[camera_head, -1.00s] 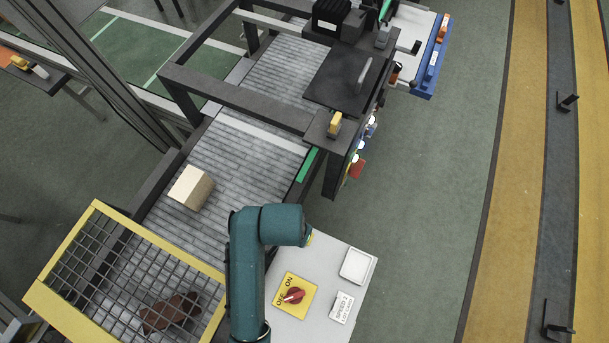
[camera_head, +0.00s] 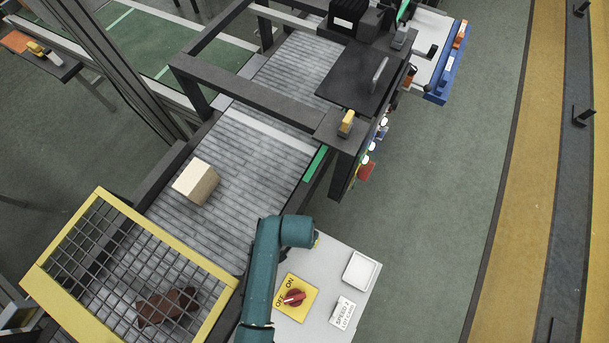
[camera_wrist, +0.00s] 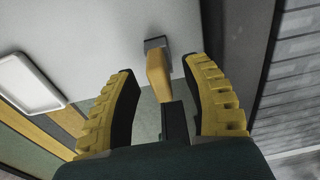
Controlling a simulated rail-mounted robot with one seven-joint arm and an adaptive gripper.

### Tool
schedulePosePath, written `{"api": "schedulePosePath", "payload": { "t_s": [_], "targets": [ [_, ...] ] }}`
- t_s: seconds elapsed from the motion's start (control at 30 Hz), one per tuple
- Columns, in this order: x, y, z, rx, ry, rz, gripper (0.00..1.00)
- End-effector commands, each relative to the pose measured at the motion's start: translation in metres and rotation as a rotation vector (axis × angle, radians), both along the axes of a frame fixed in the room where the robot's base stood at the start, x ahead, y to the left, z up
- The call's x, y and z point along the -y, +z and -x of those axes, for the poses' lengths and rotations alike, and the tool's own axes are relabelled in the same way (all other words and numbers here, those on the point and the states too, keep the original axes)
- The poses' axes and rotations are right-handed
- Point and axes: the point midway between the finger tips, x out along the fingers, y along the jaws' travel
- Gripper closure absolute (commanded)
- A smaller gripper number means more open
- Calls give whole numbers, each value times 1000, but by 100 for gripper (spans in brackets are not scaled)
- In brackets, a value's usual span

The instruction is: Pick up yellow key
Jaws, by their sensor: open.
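A yellow key (camera_wrist: 159,76) with a dark grey base stands out from the light grey panel (camera_wrist: 102,25) in the wrist view. My gripper (camera_wrist: 161,72) is open, its two yellow ribbed fingers on either side of the key with gaps. In the head view my teal arm covers most of this place. A small yellow patch (camera_head: 317,239) shows at the arm's end; I cannot tell if it is the key or a finger.
The panel carries a red knob (camera_head: 293,297) on a yellow plate and a white tray (camera_head: 362,270). Beside it runs a conveyor (camera_head: 240,160) with a wooden block (camera_head: 196,182) and a yellow-framed mesh guard (camera_head: 225,300). Another yellow-and-grey piece (camera_head: 346,122) sits on the dark frame.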

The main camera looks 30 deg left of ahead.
Motion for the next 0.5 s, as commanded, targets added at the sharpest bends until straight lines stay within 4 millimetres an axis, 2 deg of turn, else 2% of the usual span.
{"api": "schedulePosePath", "payload": {
  "t_s": [0.2, 0.23, 0.47, 0.5],
  "targets": [
    [0, -1, -1, 1, -1, 0, 52],
    [0, -1, 0, 1, -1, 0, 55],
    [0, -1, 0, 1, -1, 0, 99],
    [0, -1, 0, 1, -1, 0, 100]
  ]
}}
